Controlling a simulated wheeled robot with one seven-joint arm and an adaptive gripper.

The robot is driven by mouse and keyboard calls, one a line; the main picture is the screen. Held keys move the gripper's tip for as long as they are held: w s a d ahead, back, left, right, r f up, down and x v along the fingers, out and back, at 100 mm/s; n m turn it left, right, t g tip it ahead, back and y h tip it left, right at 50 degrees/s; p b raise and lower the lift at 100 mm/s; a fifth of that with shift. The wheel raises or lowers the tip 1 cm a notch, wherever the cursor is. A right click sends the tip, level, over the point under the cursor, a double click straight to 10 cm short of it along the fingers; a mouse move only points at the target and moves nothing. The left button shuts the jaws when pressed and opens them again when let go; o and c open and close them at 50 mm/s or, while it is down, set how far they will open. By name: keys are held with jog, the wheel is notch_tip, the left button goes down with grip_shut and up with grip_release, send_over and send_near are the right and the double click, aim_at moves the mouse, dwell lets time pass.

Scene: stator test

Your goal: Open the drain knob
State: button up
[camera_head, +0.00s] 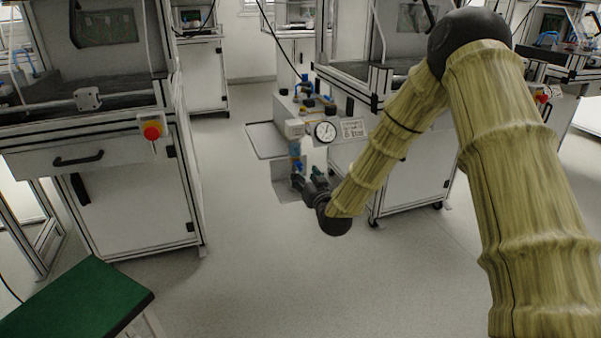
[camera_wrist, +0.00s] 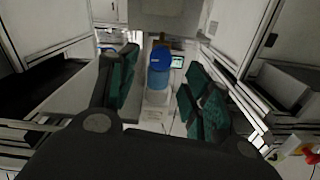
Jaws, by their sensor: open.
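In the head view a small filter unit with blue parts stands at the front of a bench station. A blue part (camera_head: 298,165) at its lower end looks like the drain knob. My gripper (camera_head: 306,177) is just below and right of it, with fingers toward the unit. In the wrist view a blue rounded piece (camera_wrist: 159,70) with a darker blue top shows between the green-padded fingers of my gripper (camera_wrist: 160,88). The fingers are open, with gaps on both sides of the blue piece. I cannot tell how far in depth it is from the fingertips.
A pressure gauge (camera_head: 325,131) sits right of the filter unit, and a grey side shelf (camera_head: 266,141) left of it. A cabinet with a red emergency button (camera_head: 152,131) stands left. A green-topped stool or table (camera_head: 78,301) is front left. The middle floor (camera_head: 255,270) is clear.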

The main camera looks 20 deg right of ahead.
aim_at(299, 167)
jog(key=shift+w+a+b, duration=0.1)
jog(key=shift+w+b, duration=0.4)
jog(key=shift+w, duration=1.85)
jog(key=c, duration=1)
